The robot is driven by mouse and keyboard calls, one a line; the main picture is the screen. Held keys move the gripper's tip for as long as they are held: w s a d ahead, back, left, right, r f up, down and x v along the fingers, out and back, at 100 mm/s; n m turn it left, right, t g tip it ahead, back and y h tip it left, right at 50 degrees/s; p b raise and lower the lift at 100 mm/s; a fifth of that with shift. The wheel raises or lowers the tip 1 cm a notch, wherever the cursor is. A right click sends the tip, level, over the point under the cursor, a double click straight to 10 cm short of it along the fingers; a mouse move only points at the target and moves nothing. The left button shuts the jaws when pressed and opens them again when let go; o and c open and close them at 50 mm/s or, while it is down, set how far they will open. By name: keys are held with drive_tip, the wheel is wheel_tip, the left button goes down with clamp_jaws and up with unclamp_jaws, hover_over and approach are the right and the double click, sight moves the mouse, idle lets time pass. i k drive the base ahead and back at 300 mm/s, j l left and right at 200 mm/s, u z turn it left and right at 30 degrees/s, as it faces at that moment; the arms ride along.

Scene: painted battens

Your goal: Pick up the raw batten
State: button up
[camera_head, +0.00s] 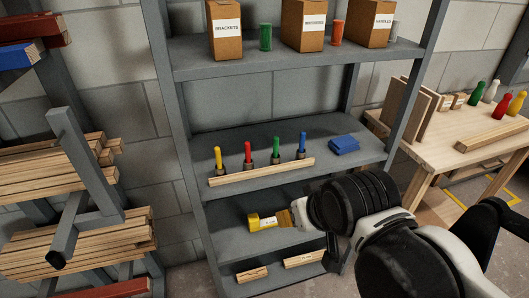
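A long raw, unpainted batten (262,172) lies along the front edge of the middle shelf, in front of several coloured brushes in holders. Another bare wooden batten (494,136) lies on the workbench at the right. More bare battens (50,170) are stacked on the rack at the left. My arm reaches in from the lower right, and my gripper (306,214) is in front of the shelf, lower than the middle-shelf batten and to its right. It is apart from that batten in the picture. Its fingers are mostly hidden, so I cannot tell whether it is open.
A yellow box (262,221) and a tan brush-like item sit on the lower shelf, close to my gripper in the picture. A blue folded cloth (344,145) lies on the middle shelf. Short wooden pieces (252,273) lie on the bottom shelf. Grey shelf posts (172,125) flank the shelves.

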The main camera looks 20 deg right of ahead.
sight(469, 143)
drive_tip(key=k+l+z, duration=0.15)
drive_tip(key=l, duration=0.75)
drive_tip(key=k+l+z, duration=0.2)
drive_tip(key=l, duration=0.75)
drive_tip(key=l+z, duration=0.15)
drive_tip(key=l, duration=0.75)
